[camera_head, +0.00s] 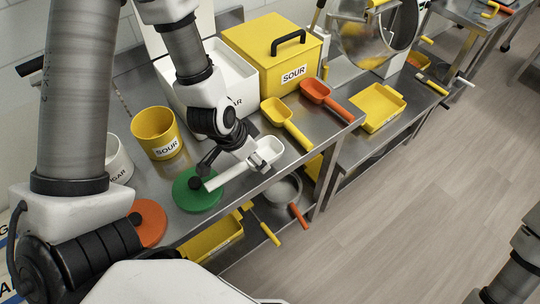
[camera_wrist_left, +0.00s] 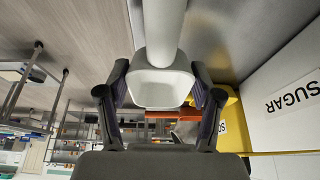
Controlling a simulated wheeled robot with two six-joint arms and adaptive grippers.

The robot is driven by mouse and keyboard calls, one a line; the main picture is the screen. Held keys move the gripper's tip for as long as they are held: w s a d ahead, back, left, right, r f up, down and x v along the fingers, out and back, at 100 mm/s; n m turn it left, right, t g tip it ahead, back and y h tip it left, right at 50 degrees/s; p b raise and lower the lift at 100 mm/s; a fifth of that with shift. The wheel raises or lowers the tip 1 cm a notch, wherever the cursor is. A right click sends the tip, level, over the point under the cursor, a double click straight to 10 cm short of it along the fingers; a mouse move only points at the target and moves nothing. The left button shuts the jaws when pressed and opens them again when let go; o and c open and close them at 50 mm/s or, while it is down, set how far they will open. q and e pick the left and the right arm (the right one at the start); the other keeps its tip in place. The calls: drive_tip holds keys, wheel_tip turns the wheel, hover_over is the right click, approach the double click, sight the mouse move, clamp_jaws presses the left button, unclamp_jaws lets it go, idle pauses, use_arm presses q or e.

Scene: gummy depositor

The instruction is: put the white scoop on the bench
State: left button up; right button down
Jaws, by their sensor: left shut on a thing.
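The white scoop (camera_head: 266,153) is at the bench's front edge in the head view, with its bowl toward the right and its handle pointing left over the green lid. My left gripper (camera_head: 255,163) is shut on the scoop. In the left wrist view the scoop (camera_wrist_left: 162,85) sits between the two fingertips (camera_wrist_left: 160,92), with its handle running up out of the picture. The steel bench (camera_head: 222,160) lies under it; I cannot tell whether the scoop touches the top. My right gripper is out of view; only part of that arm shows at lower right.
Near the scoop are the green lid (camera_head: 198,196), yellow tub (camera_head: 155,133), yellow scoop (camera_head: 283,120) and orange scoop (camera_head: 328,96). A white bin (camera_head: 236,75) and yellow box (camera_head: 277,55) stand behind. A lower shelf holds a yellow tray (camera_head: 212,238). Bare steel lies right of the scoop.

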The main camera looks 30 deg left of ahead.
sight(269, 135)
use_arm(q)
drive_tip(key=shift+w+r+p, duration=0.2)
drive_tip(key=shift+w+p, duration=0.45)
drive_tip(key=shift+w, duration=0.6)
drive_tip(key=w, duration=0.3)
drive_tip(key=w+p, duration=0.1)
drive_tip(key=w, duration=0.1)
drive_tip(key=shift+a+f, duration=0.15)
drive_tip(key=shift+f, duration=0.25)
drive_tip(key=shift+w+f, duration=0.2)
drive_tip(key=shift+f, duration=0.15)
drive_tip(key=shift+s+f+p, duration=0.2)
drive_tip(key=shift+f+p, duration=0.35)
drive_tip(key=shift+f, duration=0.65)
drive_tip(key=shift+w+f, duration=0.1)
drive_tip(key=shift+f, duration=0.2)
drive_tip(key=o, duration=1.7)
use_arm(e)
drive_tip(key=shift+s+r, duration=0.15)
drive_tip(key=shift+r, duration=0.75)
use_arm(q)
drive_tip(key=shift+r, duration=0.1)
